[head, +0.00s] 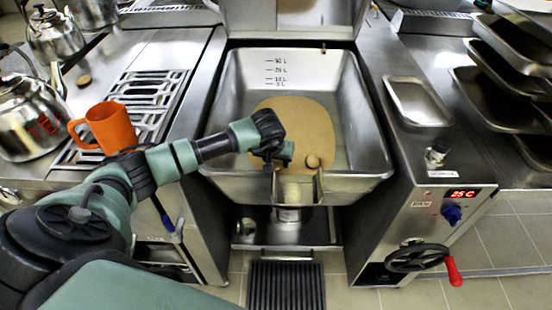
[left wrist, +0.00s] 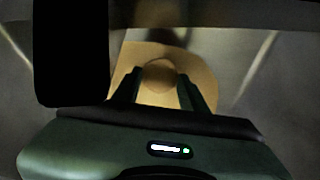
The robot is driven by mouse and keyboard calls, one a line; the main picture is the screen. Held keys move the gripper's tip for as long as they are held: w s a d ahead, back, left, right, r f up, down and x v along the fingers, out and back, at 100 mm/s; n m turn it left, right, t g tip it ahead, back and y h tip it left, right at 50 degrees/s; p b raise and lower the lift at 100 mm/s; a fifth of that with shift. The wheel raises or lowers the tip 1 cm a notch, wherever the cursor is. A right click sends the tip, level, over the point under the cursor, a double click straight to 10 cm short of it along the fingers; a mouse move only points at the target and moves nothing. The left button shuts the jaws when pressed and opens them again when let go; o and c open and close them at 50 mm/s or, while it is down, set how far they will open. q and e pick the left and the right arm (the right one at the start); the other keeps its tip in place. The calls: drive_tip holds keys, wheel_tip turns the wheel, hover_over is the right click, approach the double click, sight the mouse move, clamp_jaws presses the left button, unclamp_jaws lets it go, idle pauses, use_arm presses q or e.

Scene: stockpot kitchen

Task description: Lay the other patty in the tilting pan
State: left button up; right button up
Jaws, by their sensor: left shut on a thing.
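The tilting pan (head: 229,100) stands open in the middle of the head view, with a light brown layer (head: 290,115) on its floor. A small round brown patty (head: 313,160) shows in the pan, just right of my left gripper (head: 277,165). My left gripper reaches into the front part of the pan, fingers down. In the left wrist view a round brown patty (left wrist: 158,76) sits between its fingertips, and the gripper is shut on it. The head view does not clearly show the held patty. My right gripper is not in view.
An orange mug (head: 112,128) stands on the grated counter at left, near steel kettles (head: 30,118). A shallow tray (head: 417,101) lies on the right ledge. A handwheel with a red handle (head: 453,270) juts out below the controls. Stacked trays (head: 495,95) stand far right.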

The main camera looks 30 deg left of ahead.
use_arm(q)
drive_tip(key=o, duration=1.4)
drive_tip(key=shift+s+f, duration=0.35)
drive_tip(key=shift+f, duration=0.45)
drive_tip(key=shift+o, duration=0.2)
drive_tip(key=shift+r, duration=0.1)
drive_tip(key=w+v, duration=0.1)
drive_tip(key=v, duration=0.7)
drive_tip(key=shift+r, duration=0.35)
drive_tip(key=shift+s+d, duration=0.1)
drive_tip(key=shift+s, duration=0.1)
